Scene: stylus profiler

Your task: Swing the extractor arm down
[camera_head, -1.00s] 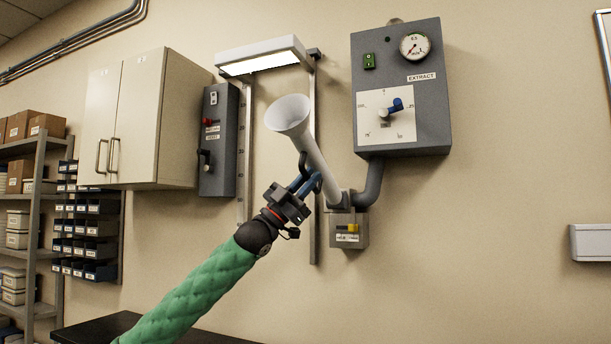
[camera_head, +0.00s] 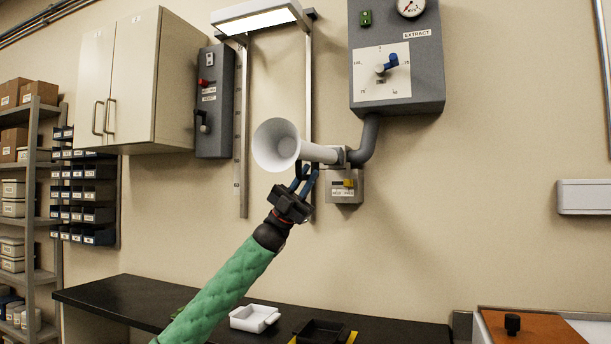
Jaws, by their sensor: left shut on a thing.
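The extractor arm (camera_head: 318,153) is a white tube with a wide funnel hood (camera_head: 277,145) at its left end. It now lies about level, pointing left and toward me from its pivot (camera_head: 345,157) beside the grey elbow pipe. My left gripper (camera_head: 303,179) comes up from below with its blue fingers at the underside of the arm, just right of the hood. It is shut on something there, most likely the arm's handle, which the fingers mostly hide. My right gripper is not in view.
The grey extract box (camera_head: 397,70) with dial and blue knob is above right. A small labelled box (camera_head: 345,188) sits under the pivot. A lamp (camera_head: 258,17) hangs above. The black bench (camera_head: 130,295) below holds a white tray (camera_head: 254,317) and a dark tray (camera_head: 322,332).

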